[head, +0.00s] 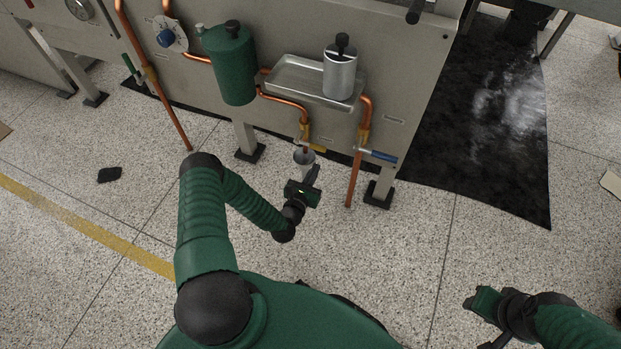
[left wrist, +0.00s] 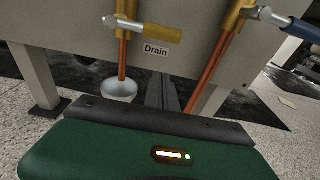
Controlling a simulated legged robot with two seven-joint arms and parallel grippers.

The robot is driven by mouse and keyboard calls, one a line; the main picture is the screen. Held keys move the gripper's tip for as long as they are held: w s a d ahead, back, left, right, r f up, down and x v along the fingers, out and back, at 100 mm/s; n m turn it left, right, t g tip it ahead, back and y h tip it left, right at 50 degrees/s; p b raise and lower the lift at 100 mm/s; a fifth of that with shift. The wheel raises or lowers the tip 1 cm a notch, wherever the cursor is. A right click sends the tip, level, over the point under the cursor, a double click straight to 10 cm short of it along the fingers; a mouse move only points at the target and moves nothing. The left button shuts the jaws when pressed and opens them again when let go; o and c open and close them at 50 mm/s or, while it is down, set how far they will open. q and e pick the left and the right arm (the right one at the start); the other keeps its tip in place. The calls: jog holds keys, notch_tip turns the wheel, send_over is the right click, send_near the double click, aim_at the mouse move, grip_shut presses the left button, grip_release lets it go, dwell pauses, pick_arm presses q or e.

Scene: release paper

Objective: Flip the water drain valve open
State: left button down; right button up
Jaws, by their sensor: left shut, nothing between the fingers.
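A valve with a yellow handle (head: 317,147) sits on a copper drain pipe at the front of the metal panel; the handle lies roughly level, pointing right. In the left wrist view this yellow handle (left wrist: 158,33) is just above a "Drain" label (left wrist: 155,49). A second valve has a blue handle (head: 378,155) to its right. My left gripper (head: 314,174) is shut and empty, below the yellow handle and apart from it; its dark fingers (left wrist: 163,92) point toward the panel. My right gripper (head: 482,300) is at lower right, far from the valves; its fingers are unclear.
A pale funnel-like cup (head: 304,156) is below the drain pipe, close to my left gripper. A green tank (head: 229,65) and a silver canister on a metal tray (head: 290,85) are above. Panel legs (head: 381,188) stand on speckled floor. A black mat (head: 480,130) lies right.

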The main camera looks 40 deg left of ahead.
pick_arm(q)
jog(key=w+r, duration=0.1)
jog(key=w, duration=0.1)
jog(key=w+a+r+b, duration=0.1)
jog(key=r, duration=0.1)
jog(key=shift+w+r, duration=0.1)
jog(key=shift+w, duration=0.25)
